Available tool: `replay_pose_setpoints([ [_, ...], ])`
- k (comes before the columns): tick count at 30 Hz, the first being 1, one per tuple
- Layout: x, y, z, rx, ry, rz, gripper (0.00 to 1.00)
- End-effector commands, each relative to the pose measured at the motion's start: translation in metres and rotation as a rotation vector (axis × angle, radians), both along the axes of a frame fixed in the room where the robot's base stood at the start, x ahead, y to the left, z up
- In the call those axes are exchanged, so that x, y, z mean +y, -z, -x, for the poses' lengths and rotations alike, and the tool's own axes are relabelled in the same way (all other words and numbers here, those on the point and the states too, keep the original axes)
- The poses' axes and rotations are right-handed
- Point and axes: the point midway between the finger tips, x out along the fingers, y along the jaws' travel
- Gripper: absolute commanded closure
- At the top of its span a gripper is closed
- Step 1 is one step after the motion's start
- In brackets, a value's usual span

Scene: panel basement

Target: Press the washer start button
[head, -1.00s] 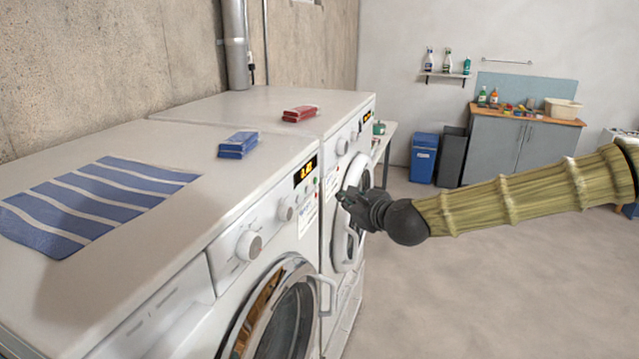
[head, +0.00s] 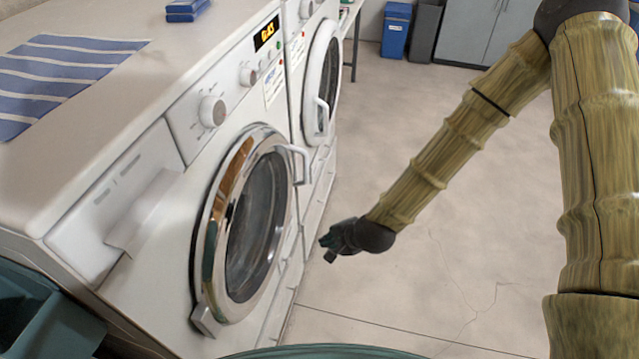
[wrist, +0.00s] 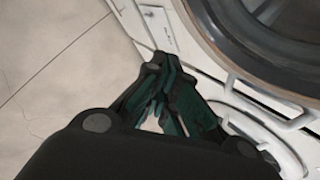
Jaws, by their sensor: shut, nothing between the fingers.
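The near white front-loading machine (head: 165,225) has a drawer front at left, a round glass door (head: 262,225) and a sloped control panel. The panel carries a large knob (head: 212,111), a smaller knob (head: 247,76) and a lit display (head: 266,33). Tiny coloured spots, perhaps buttons, show just below the display; their labels are too small to read. My gripper (head: 329,246) is low in front of the machine, right of the door and well below the panel. It is empty. In the wrist view its dark green fingers (wrist: 160,68) are together, near the door's lower front.
A second white machine (head: 313,185) stands beyond, with its own door and handle. A striped cloth (head: 60,75) and a blue stack (head: 187,8) lie on the near machine's top. A blue bin (head: 395,28) stands at the back. The floor at right is clear.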

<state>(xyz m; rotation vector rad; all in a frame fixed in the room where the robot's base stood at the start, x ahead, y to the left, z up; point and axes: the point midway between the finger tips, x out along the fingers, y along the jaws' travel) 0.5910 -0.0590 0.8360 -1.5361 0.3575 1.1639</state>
Motion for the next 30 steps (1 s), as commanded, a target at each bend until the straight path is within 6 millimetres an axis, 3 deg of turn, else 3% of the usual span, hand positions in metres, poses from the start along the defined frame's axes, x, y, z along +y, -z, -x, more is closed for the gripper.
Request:
replay_pose_setpoints([
  [1, -0.007, 0.021, 0.021, 0.019, -0.057, 0.051, 1.00],
  [3, -0.019, 0.043, 0.048, 0.037, -0.141, 0.121, 1.00],
  [9, -0.061, 0.099, 0.129, 0.101, -0.406, 0.309, 1.00],
  [13, -0.093, 0.125, 0.182, 0.147, -0.600, 0.418, 1.00],
  [18, -0.133, 0.144, 0.240, 0.202, -0.832, 0.527, 1.00],
  [24, -0.163, 0.150, 0.277, 0.239, -1.001, 0.589, 1.00],
  [30, -0.169, 0.150, 0.284, 0.246, -1.038, 0.601, 1.00],
])
